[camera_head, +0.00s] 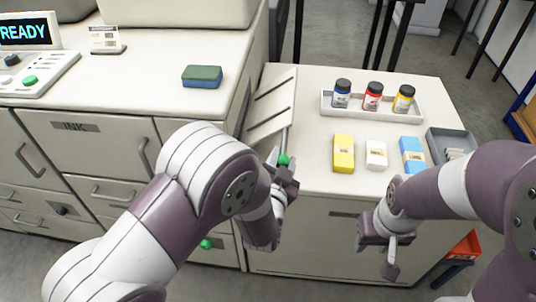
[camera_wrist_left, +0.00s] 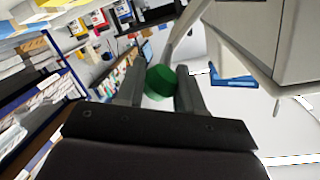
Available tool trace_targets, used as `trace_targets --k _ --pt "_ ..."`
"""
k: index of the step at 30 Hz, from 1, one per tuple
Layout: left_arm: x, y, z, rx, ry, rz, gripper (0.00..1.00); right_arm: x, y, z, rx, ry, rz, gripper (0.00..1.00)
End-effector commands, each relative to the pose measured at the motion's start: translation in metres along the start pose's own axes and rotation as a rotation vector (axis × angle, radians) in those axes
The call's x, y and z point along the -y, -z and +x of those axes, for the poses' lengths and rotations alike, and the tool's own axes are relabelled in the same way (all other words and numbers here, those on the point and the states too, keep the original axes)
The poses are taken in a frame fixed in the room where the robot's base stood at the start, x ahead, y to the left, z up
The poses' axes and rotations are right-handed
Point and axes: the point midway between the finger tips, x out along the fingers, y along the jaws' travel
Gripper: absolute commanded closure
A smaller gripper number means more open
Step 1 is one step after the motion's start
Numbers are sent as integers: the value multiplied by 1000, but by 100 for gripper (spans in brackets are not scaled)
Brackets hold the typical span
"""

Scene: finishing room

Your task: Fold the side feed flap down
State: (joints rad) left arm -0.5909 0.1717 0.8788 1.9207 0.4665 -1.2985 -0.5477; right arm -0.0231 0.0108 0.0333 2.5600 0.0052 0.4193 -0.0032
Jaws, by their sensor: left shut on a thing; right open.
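The side feed flap (camera_head: 268,112) looks like a pale slotted panel between the two cabinets. It is tilted, and its exact angle is hard to tell. A green knob (camera_head: 284,160) shows near its front edge, partly hidden by my gripper. My left gripper (camera_head: 279,170) is shut on the green knob; in the left wrist view the knob (camera_wrist_left: 161,82) sits between the two fingers. My right gripper (camera_head: 378,248) is open and empty in front of the right cabinet, apart from the flap.
On the right cabinet top (camera_head: 308,150) stand a white tray (camera_head: 357,111) with three bottles, several small boxes, and a grey tray (camera_head: 436,138). A green and blue sponge-like block (camera_head: 202,76) lies on the left counter. Another green knob (camera_head: 206,244) is low on the left cabinet.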

Motion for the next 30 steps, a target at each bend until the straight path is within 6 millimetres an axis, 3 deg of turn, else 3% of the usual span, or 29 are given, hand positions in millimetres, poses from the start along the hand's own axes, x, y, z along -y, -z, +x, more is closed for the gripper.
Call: trace_targets --k 1,12,30 --pt "-9 -10 0 16 -2 40 100 0 -1 6 0 0 0 57" --pt "-47 -38 8 59 19 334 100 0 -2 19 0 0 0 57" --pt "-64 -60 13 85 32 513 100 0 -3 25 0 0 0 57"
